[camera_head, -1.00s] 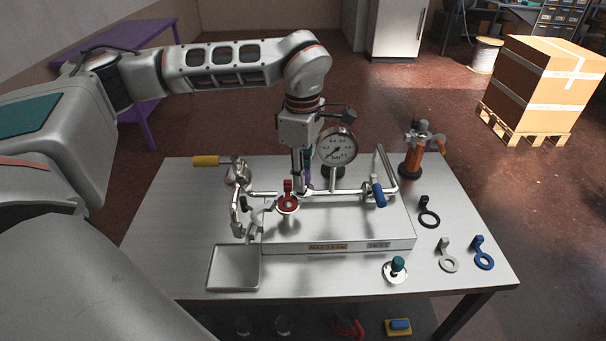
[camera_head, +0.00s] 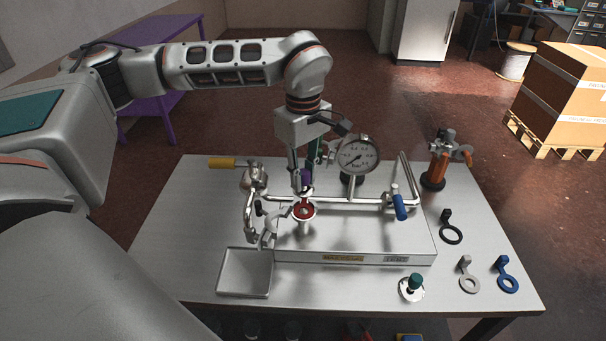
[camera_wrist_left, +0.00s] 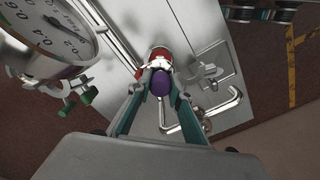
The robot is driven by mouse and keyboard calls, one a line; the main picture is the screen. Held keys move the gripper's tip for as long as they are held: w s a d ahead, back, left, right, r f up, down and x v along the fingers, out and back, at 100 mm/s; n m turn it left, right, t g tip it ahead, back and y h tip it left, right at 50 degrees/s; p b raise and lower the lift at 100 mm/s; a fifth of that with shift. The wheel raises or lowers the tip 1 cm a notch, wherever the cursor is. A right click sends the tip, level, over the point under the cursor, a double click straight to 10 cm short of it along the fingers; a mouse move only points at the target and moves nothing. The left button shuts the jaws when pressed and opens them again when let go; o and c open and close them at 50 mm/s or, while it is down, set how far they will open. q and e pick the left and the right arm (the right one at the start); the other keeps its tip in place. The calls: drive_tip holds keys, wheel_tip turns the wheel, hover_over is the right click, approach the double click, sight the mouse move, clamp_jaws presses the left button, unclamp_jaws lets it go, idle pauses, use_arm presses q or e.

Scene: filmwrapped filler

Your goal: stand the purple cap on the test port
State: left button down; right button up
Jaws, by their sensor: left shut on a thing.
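My left gripper (camera_head: 305,184) is shut on the purple cap (camera_head: 306,177), over the metal manifold. The cap also shows between the fingers in the left wrist view (camera_wrist_left: 161,83). Just below it in the head view is an upright port with a pale flange and a red ring (camera_head: 304,211), which I take for the test port. The red ring shows just beyond the cap in the wrist view (camera_wrist_left: 160,53). The fingers and cap hide part of the port, and I cannot tell whether cap and port touch. My right gripper is not in view.
A pressure gauge (camera_head: 357,155) stands close right of the gripper. An empty tray (camera_head: 224,285) lies front left. A teal-topped fitting (camera_head: 412,288) and loose tags lie at right.

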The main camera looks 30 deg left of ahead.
sight(303, 187)
use_arm(q)
drive_tip(key=shift+r+p, duration=0.15)
drive_tip(key=shift+p, duration=0.25)
drive_tip(key=shift+f, duration=0.55)
drive_tip(key=shift+f+b, duration=0.55)
drive_tip(key=shift+f, duration=1.3)
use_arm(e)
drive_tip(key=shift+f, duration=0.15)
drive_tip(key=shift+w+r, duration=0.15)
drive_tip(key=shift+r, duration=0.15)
use_arm(q)
drive_tip(key=shift+r+p, duration=0.15)
drive_tip(key=shift+p, duration=0.15)
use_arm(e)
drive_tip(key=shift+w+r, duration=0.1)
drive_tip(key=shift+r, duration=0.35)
use_arm(q)
drive_tip(key=shift+p, duration=0.5)
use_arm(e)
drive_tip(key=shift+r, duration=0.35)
